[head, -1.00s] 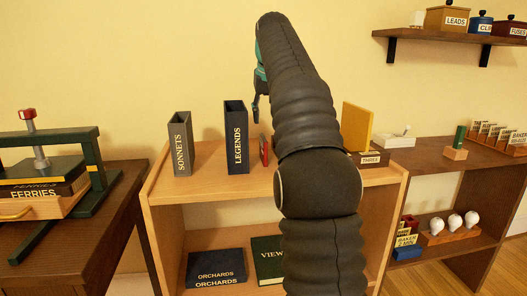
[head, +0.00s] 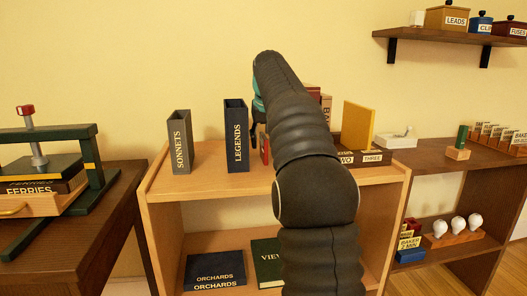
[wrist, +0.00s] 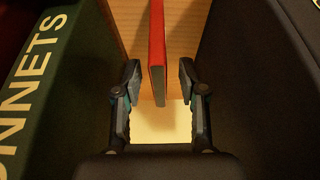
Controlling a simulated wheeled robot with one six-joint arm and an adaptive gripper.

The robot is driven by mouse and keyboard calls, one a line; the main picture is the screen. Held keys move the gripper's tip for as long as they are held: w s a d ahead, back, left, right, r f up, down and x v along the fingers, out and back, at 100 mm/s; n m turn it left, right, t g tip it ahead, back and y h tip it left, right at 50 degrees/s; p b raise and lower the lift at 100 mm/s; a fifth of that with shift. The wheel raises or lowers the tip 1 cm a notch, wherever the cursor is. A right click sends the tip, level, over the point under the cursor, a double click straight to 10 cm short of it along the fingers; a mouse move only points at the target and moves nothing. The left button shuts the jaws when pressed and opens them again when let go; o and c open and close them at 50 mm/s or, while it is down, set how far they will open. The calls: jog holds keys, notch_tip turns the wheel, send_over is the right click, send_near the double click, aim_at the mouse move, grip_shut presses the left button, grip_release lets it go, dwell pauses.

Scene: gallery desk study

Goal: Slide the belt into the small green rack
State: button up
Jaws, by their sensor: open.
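I cannot pick out a belt or a small green rack by name in either view. My gripper (wrist: 160,88) is open in the wrist view, with one finger on each side of the top of a thin red book (wrist: 157,45). Gaps show between the book and both fingers, so they appear apart. In the head view the red book (head: 265,149) stands upright on the light wood shelf, just right of the navy LEGENDS case (head: 236,135). My gripper (head: 256,130) is partly hidden there by my arm.
A yellow panel (head: 358,128) stands at the right above TWO and THREE labels. A dark press (head: 45,160) is at far left. Shelf space between SONNETS and LEGENDS is clear.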

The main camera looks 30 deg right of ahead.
aim_at(263, 136)
grip_shut()
jog(key=shift+r, duration=0.1)
notch_tip(263, 136, up, 8)
jog(key=p, duration=0.3)
jog(key=shift+w+p, duration=0.1)
jog(key=shift+p, duration=0.2)
jog(key=shift+r, duration=0.85)
